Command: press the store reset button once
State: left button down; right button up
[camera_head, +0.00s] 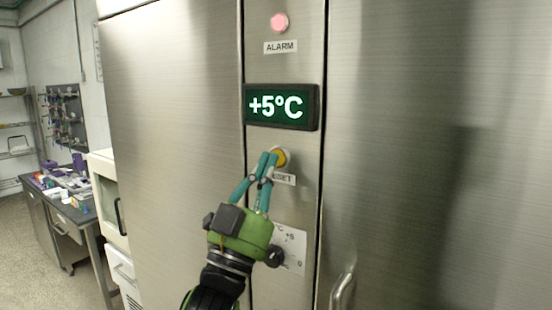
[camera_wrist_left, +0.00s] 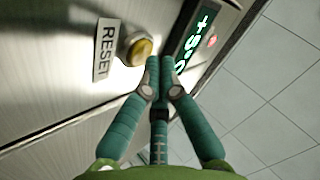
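The store reset button (camera_head: 281,157) is a yellow round button in a pale ring on the steel panel, above a RESET label (camera_head: 285,179). In the left wrist view the yellow button (camera_wrist_left: 139,50) and its RESET label (camera_wrist_left: 105,50) show to the left of the fingertips. My left gripper (camera_head: 267,158) has teal fingers with the tips together and nothing between them. In the head view the fingertips overlap the button's left side. In the left wrist view the tips (camera_wrist_left: 160,62) are beside the button; I cannot tell whether they touch it. My right gripper is not in view.
A +5°C display (camera_head: 282,106) is above the button, with a pink ALARM lamp (camera_head: 280,22) higher up. A dial plate (camera_head: 291,247) is below, partly behind my gripper. A door handle (camera_head: 342,290) sticks out at lower right. A cluttered bench (camera_head: 72,212) stands far left.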

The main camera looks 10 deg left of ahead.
pick_arm(q)
jog(key=shift+w+d, duration=0.15)
jog(key=shift+w, duration=0.25)
dwell(0.8)
jog(key=shift+s+a, duration=0.25)
jog(key=shift+s, duration=0.5)
jog(key=s, duration=0.1)
jog(key=s+a, duration=0.1)
jog(key=s, duration=0.1)
jog(key=s+p, duration=0.1)
jog(key=shift+s+a, duration=0.3)
jog(key=shift+a, duration=0.05)
dwell(0.6)
